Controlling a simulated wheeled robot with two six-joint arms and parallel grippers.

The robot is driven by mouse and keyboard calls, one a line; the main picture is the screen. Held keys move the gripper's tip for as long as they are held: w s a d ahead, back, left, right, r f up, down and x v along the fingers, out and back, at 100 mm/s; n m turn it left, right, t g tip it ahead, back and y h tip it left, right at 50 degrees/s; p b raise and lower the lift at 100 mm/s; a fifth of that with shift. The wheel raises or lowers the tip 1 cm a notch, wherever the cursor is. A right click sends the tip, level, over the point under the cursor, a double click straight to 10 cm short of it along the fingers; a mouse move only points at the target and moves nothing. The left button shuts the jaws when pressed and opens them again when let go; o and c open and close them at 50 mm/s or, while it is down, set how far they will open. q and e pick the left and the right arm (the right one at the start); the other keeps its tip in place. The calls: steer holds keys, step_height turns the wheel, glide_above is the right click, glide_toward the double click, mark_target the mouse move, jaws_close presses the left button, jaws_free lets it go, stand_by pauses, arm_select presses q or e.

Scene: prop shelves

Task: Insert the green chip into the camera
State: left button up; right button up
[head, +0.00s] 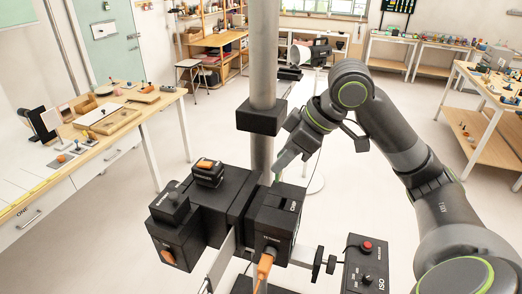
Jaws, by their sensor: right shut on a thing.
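The camera (215,222) is a large black boxy body on a metal frame in the lower middle of the head view. Its right block (272,222) has a recessed top and an orange plug low on its front. My right gripper (281,170) reaches in from the right and points down, just above the back of that block. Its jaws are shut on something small. The green chip itself is too small or too covered to make out clearly between the fingers. A gap shows between the fingertips and the block's top. My left gripper is not in view.
A black control box (366,265) with a red button stands right of the camera. A grey vertical pole (264,60) rises behind it. A wooden table (120,125) with props is at left, and work tables (487,95) are at right. Open floor lies between.

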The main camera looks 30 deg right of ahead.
steer(key=b, duration=0.2)
glide_above(286, 204)
step_height(286, 204, down, 6)
steer(key=shift+f, duration=0.35)
steer(key=shift+d+r, duration=0.1)
steer(key=shift+r, duration=0.05)
arm_select(q)
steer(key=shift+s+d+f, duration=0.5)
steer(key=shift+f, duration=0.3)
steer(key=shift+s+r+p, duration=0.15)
steer(key=shift+p, duration=0.15)
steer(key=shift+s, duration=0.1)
